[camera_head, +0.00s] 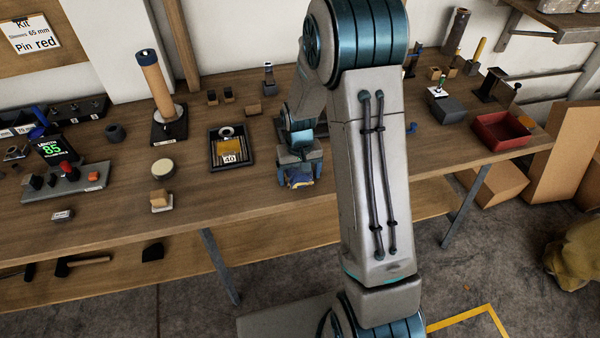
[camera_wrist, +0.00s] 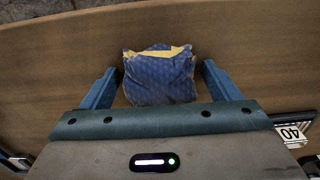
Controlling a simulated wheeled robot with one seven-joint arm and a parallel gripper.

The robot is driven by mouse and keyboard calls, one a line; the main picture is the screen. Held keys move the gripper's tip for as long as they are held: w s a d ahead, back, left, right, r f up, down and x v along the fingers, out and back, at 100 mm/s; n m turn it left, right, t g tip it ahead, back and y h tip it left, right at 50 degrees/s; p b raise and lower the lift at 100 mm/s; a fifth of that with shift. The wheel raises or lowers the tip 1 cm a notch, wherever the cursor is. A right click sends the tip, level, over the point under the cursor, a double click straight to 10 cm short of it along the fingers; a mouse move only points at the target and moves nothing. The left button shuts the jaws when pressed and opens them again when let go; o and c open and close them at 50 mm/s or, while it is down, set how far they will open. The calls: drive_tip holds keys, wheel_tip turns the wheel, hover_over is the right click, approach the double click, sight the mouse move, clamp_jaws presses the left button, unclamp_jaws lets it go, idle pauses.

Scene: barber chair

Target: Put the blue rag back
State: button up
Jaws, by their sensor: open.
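The blue rag (camera_wrist: 158,78) lies on the wooden workbench near its front edge, crumpled, with yellowish parts along its far side in the wrist view. In the head view the rag (camera_head: 299,183) shows just under my gripper, partly hidden by it. My gripper (camera_wrist: 160,85) is open, with one blue finger on each side of the rag and a small gap at each side. In the head view my gripper (camera_head: 298,170) points down over the bench front. I cannot tell how far the fingertips are above the wood.
A black tray marked 40 (camera_head: 230,148) lies just left of my gripper. A cylinder on a dark stand (camera_head: 160,95) and a small wooden block (camera_head: 161,200) are farther left. A red bin (camera_head: 503,131) stands at the right. My arm hides part of the bench.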

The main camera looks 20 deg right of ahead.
wheel_tip(320, 180, up, 12)
drive_tip(key=s+r+t, duration=0.1)
drive_tip(key=s+r, duration=0.3)
drive_tip(key=s, duration=0.6)
drive_tip(key=s+r+t, duration=0.2)
drive_tip(key=s+r, duration=0.3)
drive_tip(key=s, duration=0.5)
drive_tip(key=shift+s+r, duration=0.25)
drive_tip(key=shift+s, duration=0.05)
drive_tip(key=shift+d, duration=0.1)
idle(0.3)
